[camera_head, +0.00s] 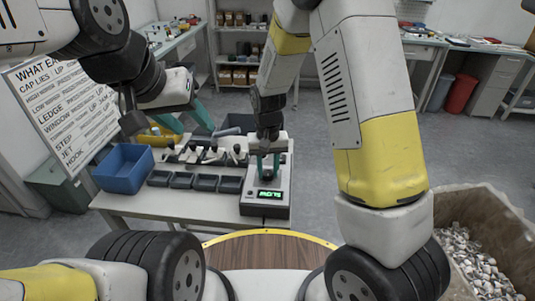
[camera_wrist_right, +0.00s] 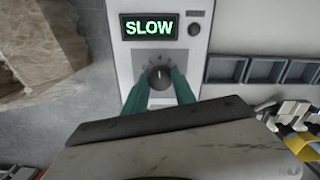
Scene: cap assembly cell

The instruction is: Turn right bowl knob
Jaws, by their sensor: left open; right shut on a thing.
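The bowl knob (camera_wrist_right: 159,76) is a round dark dial with a light pointer mark, on a pale control box (camera_head: 265,210). In the right wrist view a lit display (camera_wrist_right: 149,28) above the knob reads SLOW in green. My right gripper (camera_head: 266,172) reaches down over the control box. Its green fingers are closed on the knob from both sides, and the knob's top shows between the fingertips. The display also shows in the head view (camera_head: 270,194), where its text is small. My left gripper (camera_head: 184,120) is open and empty, with its green fingers spread, above the left of the table.
A blue bin (camera_head: 123,169) stands at the table's left. Several small dark trays (camera_head: 207,182) sit in a row left of the control box. White parts on a fixture (camera_head: 210,155) lie behind them. A large crate of pale pieces (camera_head: 465,205) stands at right.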

